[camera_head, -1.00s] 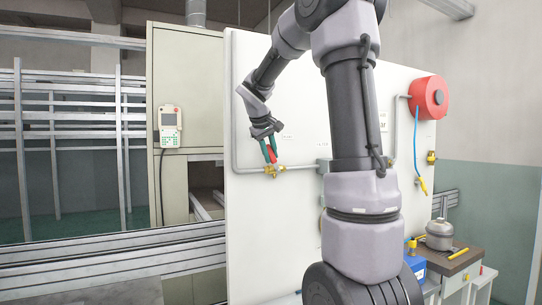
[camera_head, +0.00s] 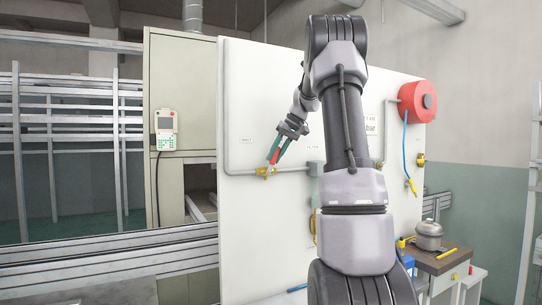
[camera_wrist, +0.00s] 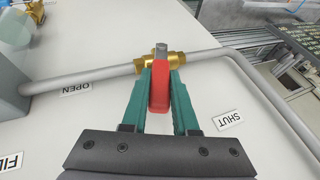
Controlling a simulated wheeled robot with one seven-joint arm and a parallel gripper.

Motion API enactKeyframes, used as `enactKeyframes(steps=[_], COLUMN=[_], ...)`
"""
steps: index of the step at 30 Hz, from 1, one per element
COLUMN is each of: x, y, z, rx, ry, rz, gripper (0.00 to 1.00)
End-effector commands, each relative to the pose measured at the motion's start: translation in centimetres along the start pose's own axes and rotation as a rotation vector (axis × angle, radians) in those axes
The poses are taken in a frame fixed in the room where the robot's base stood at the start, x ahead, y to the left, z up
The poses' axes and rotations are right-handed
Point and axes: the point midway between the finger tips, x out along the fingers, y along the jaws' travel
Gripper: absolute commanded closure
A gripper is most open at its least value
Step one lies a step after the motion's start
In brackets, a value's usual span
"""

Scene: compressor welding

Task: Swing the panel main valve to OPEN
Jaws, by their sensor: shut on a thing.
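The panel main valve (camera_head: 266,171) is a small brass body in the grey pipe on the white panel. Its red lever (camera_wrist: 159,88) rises from it, leaning up and to the right in the head view. My gripper (camera_head: 275,154) is shut on the lever, a green finger on each side in the wrist view (camera_wrist: 160,90). That view is turned over: the OPEN label (camera_wrist: 75,90) lies to the left of the lever and the SHUT label (camera_wrist: 228,120) to the right. The lever points between the labels, across the pipe.
The grey pipe (camera_head: 240,170) runs along the panel (camera_head: 255,220). A grey filter block (camera_head: 316,169) sits right of the valve. A red hose reel (camera_head: 417,101) hangs at the panel's right, above a bench (camera_head: 445,262). A cabinet (camera_head: 182,90) stands at the left.

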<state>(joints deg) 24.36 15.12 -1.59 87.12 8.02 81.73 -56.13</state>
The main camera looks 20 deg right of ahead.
Motion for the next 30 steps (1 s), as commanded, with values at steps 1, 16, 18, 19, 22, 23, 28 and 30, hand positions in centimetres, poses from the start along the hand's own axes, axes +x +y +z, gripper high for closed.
enactKeyframes(steps=[1,16,18,19,22,23,28,30], x=[-0.1,0.8,1.0,1.1,1.4,1.5,1.9,2.1], y=[0.7,3.7,4.0,4.2,4.6,4.7,5.1,5.2], z=[0.0,0.4,0.5,0.5,0.7,0.7,0.9,0.9], rx=[0.024,0.205,0.227,0.237,0.267,0.274,0.312,0.324], ry=[0.002,0.001,0.001,0.001,0.001,0.001,0.000,0.000], rz=[-0.040,-0.479,-0.534,-0.559,-0.630,-0.650,-0.743,-0.773], gripper=[1.00,1.00,1.00,1.00,1.00,1.00,1.00,1.00])
